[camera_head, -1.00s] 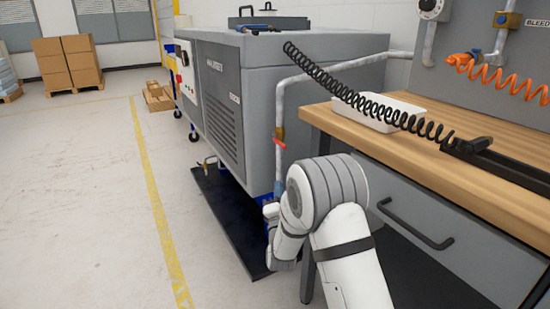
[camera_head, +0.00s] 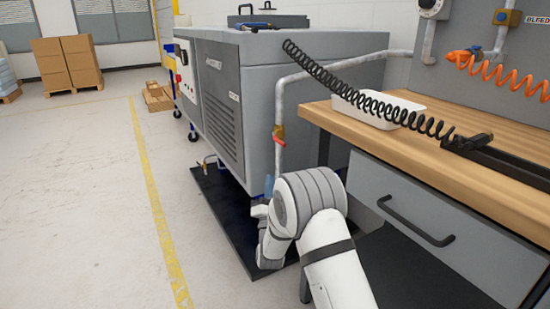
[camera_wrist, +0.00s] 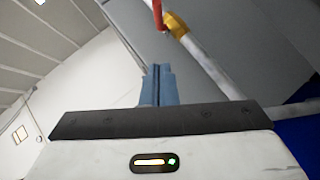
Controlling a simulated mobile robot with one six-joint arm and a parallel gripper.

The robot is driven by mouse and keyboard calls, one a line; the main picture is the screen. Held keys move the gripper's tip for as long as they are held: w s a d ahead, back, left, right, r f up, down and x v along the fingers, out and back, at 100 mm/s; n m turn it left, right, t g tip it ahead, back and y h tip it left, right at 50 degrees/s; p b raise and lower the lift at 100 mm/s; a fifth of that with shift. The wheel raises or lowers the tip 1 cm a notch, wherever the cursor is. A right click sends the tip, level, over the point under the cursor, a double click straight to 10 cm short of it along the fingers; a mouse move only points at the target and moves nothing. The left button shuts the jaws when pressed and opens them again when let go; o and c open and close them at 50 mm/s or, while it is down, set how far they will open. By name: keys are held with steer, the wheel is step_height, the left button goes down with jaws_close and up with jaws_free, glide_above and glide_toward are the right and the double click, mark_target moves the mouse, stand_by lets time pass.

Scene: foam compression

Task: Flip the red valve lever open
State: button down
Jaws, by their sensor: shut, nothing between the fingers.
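The red lever (camera_head: 279,141) sits on a brass valve (camera_head: 280,130) in the grey vertical pipe beside the machine. In the head view it slants across the pipe. In the wrist view the red lever (camera_wrist: 158,14) is at the top edge, partly cut off, beside the brass valve body (camera_wrist: 175,25). My gripper (camera_wrist: 158,68) has its blue fingers shut together and empty. In the wrist view its tips are below the lever, with a visible gap. In the head view my gripper (camera_head: 269,184) is low beside the pipe, mostly hidden by my arm.
The grey machine (camera_head: 225,100) stands behind and left of the pipe. The wooden workbench (camera_head: 480,175) with its drawer is close on the right. A white tray (camera_head: 375,112) and black coiled hose (camera_head: 340,88) are on the bench side. The floor at left is clear.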

mark_target(279, 142)
steer(key=w+d+r+b, duration=0.1)
steer(key=w+r+b, duration=0.1)
steer(key=w+r, duration=0.4)
steer(key=shift+w+d+r, duration=0.15)
steer(key=shift+d+r, duration=0.05)
steer(key=shift+r, duration=0.3)
